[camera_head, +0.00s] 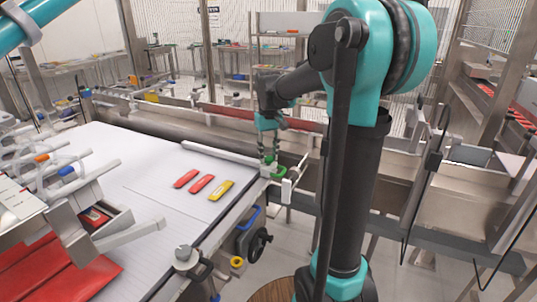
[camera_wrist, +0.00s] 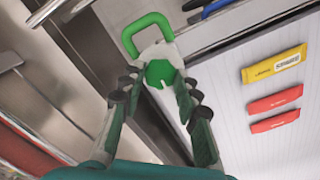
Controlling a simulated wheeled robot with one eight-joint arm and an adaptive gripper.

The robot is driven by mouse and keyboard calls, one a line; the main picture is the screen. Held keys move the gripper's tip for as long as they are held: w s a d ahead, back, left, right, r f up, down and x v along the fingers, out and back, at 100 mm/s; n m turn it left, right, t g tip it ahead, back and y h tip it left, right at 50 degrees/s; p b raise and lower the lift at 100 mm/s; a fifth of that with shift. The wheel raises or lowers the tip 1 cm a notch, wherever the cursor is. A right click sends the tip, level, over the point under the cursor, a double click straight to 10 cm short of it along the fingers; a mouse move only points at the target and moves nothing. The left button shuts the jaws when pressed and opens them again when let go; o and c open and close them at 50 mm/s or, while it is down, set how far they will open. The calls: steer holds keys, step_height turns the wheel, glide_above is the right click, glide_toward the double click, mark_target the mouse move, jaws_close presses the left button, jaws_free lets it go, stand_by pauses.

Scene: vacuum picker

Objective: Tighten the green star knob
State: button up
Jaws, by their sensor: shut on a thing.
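The green star knob (camera_wrist: 160,73) sits on a pale bracket beside the conveyor edge. In the wrist view it lies between the two fingertips of my gripper (camera_wrist: 158,82), which is shut on it from both sides. A green loop handle (camera_wrist: 147,22) stands just beyond the knob. In the head view my gripper (camera_head: 268,157) reaches down to the bracket at the belt's right edge, where green parts (camera_head: 276,172) show; the fingers partly hide the knob there. I cannot tell how far the knob is turned.
A white conveyor belt (camera_head: 145,165) lies to the left with two red packets (camera_head: 200,184) and a yellow packet (camera_head: 221,190) near the bracket. A white rail (camera_head: 220,153) runs close by. Steel frames and bins (camera_head: 470,200) stand to the right. A vacuum picker (camera_head: 75,215) is at the left.

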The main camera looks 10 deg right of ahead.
mark_target(269, 158)
steer(key=o, duration=1.2)
steer(key=shift+c, duration=0.2)
steer(key=shift+r, duration=0.1)
step_height(269, 158, up, 12)
steer(key=s+d+f, duration=0.1)
steer(key=s+f, duration=0.2)
steer(key=f, duration=0.2)
steer(key=s+f+m+t, duration=0.1)
steer(key=s+f, duration=0.2)
steer(key=f, duration=0.2)
steer(key=s+d+f+t, duration=0.1)
steer(key=s+f, duration=0.2)
steer(key=f, duration=0.2)
steer(key=shift+d, duration=0.3)
steer(key=s+d+f+m+t, duration=0.1)
steer(key=s+f+t, duration=0.1)
steer(key=s+f, duration=1)
steer(key=shift+s+d+f+m, duration=0.3)
steer(key=shift+d+m, duration=0.05)
steer(key=shift+m, duration=0.05)
